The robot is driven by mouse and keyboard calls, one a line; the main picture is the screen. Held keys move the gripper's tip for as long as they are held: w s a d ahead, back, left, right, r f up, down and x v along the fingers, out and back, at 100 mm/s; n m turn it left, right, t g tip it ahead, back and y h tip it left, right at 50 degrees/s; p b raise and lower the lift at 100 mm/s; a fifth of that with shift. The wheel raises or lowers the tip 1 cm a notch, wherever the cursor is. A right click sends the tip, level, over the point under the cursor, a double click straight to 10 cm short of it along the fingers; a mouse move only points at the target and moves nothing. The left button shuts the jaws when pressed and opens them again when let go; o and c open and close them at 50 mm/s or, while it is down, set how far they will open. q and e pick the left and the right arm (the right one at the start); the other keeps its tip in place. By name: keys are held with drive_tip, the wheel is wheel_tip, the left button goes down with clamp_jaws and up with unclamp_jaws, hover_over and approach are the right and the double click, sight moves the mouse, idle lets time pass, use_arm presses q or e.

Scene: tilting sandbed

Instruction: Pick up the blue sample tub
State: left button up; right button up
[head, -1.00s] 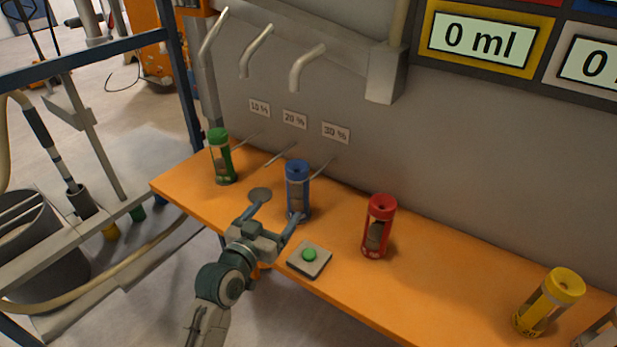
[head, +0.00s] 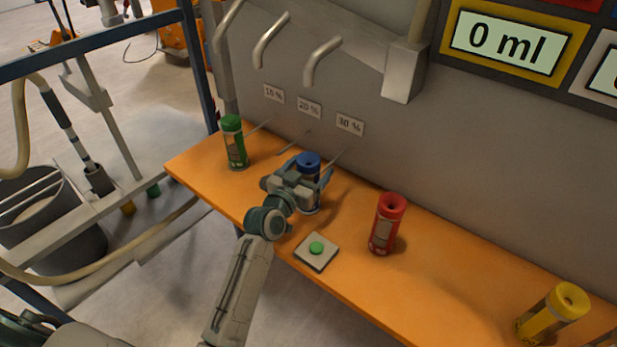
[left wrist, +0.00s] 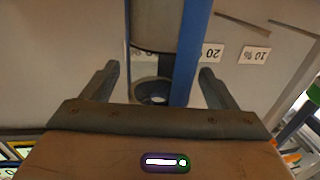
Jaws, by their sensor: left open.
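The blue sample tub (head: 309,163) stands on the orange shelf (head: 345,280), partly hidden behind my left gripper (head: 303,177). Its blue top shows above the gripper and a bit of its lower body below. In the left wrist view the tub (left wrist: 188,50) shows as a clear cylinder with a blue side strip. It lies between the two spread fingers of my left gripper (left wrist: 158,80), with a gap at each side. The left gripper is open. My right gripper is not in view.
A green tub (head: 235,145) stands left of the blue one. A red tub (head: 386,225) and a yellow tub (head: 553,313) stand to the right. A green button on a plate (head: 316,250) is close in front. Metal spouts (head: 322,60) hang above from the wall.

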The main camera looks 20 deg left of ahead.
use_arm(q)
drive_tip(key=shift+w+d, duration=0.2)
drive_tip(key=shift+w, duration=0.65)
drive_tip(key=shift+s, duration=0.1)
drive_tip(key=c, duration=1.2)
drive_tip(key=shift+c, duration=0.3)
drive_tip(key=shift+r, duration=0.1)
